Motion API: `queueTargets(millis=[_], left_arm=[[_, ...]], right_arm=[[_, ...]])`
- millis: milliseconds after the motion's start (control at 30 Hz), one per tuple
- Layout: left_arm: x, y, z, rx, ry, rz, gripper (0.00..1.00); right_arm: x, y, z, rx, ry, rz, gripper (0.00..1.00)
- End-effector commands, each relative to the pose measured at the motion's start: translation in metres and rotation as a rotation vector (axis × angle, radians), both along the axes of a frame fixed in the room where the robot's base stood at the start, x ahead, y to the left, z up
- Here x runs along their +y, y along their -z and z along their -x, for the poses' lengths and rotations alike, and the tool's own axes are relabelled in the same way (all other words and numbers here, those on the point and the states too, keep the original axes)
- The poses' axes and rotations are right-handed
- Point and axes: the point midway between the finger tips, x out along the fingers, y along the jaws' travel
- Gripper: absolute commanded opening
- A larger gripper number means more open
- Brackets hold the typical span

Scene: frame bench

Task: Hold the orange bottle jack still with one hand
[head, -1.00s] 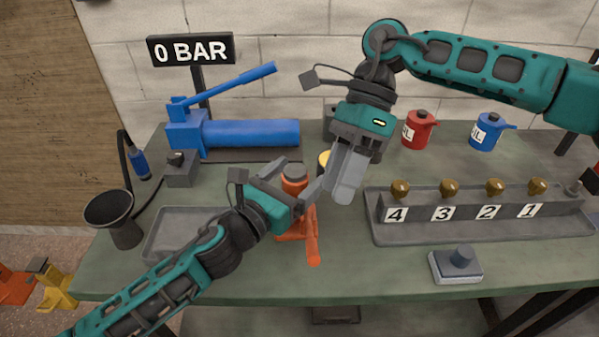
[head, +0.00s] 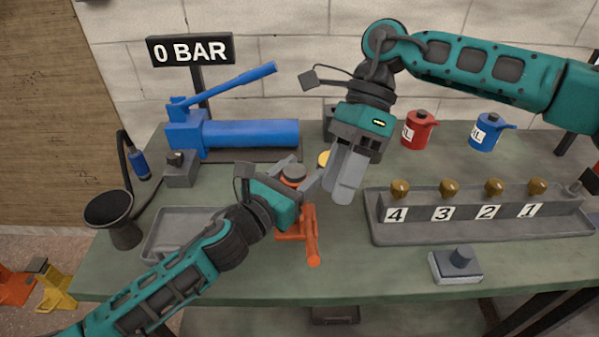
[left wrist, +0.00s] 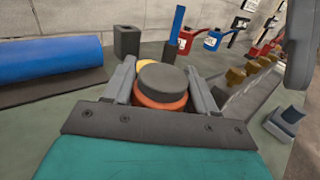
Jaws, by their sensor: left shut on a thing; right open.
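The orange bottle jack (head: 311,232) stands upright on the green bench near its middle, with a dark grey cap on top and an orange handle toward the front edge. My left gripper (head: 299,172) is shut on the jack's upper body, one finger on each side. In the left wrist view the jack (left wrist: 160,102) sits between both fingers, its cap just above them. The gripper hides part of the jack in the head view. My right gripper (head: 345,190) is open and empty, above the bench just right of the jack, not touching it.
A blue pump (head: 250,133) stands behind left under a "0 BAR" sign (head: 191,50). A grey tray (head: 165,240) and black funnel (head: 110,212) are left. A numbered rack (head: 480,232) and grey button block (head: 456,264) are right. A yellow-topped item (head: 324,158) is behind the jack.

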Motion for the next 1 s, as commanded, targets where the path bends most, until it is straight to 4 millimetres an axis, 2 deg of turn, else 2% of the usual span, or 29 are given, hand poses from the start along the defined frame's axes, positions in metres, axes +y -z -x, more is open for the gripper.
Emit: queueTargets(millis=[33,333,1000], left_arm=[[-0.0001,0.0003,0.0003,0.000,0.001,0.000,0.27],[-0.0003,0.0004,0.0005,0.001,0.001,0.000,0.00],[-0.0004,0.0008,0.0007,0.001,0.002,0.000,0.00]], right_arm=[[0.0000,0.0000,0.0000,0.000,0.000,0.000,0.43],[0.0000,0.0000,0.0000,0.000,0.000,0.000,0.43],[0.0000,0.0000,0.0000,0.000,0.000,0.000,0.43]])
